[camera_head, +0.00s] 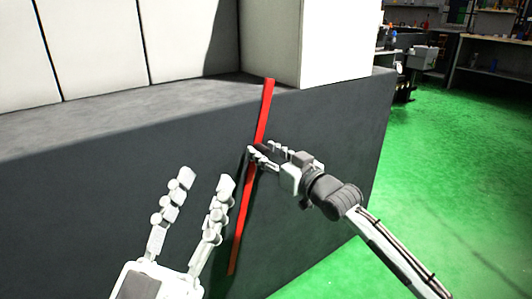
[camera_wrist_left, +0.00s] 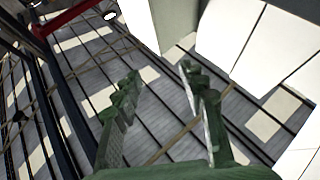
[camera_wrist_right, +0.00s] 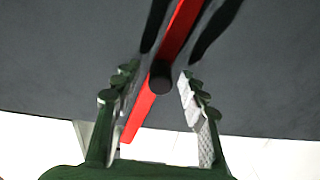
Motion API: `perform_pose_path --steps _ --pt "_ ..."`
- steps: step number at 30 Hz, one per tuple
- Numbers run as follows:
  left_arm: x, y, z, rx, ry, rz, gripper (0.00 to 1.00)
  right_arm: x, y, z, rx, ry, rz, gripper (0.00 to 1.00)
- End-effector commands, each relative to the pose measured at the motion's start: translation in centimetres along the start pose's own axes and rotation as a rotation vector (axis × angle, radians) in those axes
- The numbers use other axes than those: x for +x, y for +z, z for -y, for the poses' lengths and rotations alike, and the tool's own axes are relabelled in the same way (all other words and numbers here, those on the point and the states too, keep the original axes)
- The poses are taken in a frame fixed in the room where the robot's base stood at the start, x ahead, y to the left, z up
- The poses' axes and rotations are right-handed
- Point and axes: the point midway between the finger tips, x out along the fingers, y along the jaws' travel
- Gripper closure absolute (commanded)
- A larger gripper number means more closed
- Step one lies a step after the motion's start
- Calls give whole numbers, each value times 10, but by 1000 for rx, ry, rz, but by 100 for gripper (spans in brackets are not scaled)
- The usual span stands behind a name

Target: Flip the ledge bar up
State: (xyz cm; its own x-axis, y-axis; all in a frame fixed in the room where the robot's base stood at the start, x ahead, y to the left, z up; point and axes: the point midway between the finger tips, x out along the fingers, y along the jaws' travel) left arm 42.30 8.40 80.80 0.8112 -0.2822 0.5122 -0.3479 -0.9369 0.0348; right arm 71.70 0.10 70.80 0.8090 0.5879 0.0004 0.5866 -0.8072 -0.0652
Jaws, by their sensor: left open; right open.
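The ledge bar is a long red bar (camera_head: 239,228) on the dark front face of the machine. In the head view it runs steeply, its top end above the ledge edge and its lower end down to the left. My right gripper (camera_head: 259,152) is open at the bar's middle. In the right wrist view the red bar (camera_wrist_right: 181,30) and a dark round knob (camera_wrist_right: 161,77) lie between the open fingers (camera_wrist_right: 155,92); contact cannot be told. My left gripper (camera_head: 205,180) is open and empty, left of the bar. The left wrist view shows its open fingers (camera_wrist_left: 160,85).
The machine's dark grey base (camera_head: 90,190) has a flat ledge (camera_head: 130,105) below white panels (camera_head: 100,45). A white block (camera_head: 340,40) rises behind the bar's top. Green floor (camera_head: 460,170) is clear at right, with shelves (camera_head: 490,70) behind.

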Motion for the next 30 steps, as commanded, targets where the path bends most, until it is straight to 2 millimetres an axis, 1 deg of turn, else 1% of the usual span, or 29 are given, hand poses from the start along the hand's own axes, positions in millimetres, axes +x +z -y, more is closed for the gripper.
perform_pose_path --steps 1,9,11,12,26,30 --pt "0 0 0 0 0 0 58 0 0 0 0 0 0 57" --pt "0 0 0 0 0 0 58 0 0 0 0 0 0 91" --pt "0 0 0 0 0 0 58 0 0 0 0 0 0 98" --pt "0 0 0 0 0 0 58 0 0 0 0 0 0 100" --pt "2 1 0 0 0 15 58 0 -1 2 10 0 1 100" --pt "-1 10 -2 -4 1 83 58 0 -1 5 29 -1 1 100"
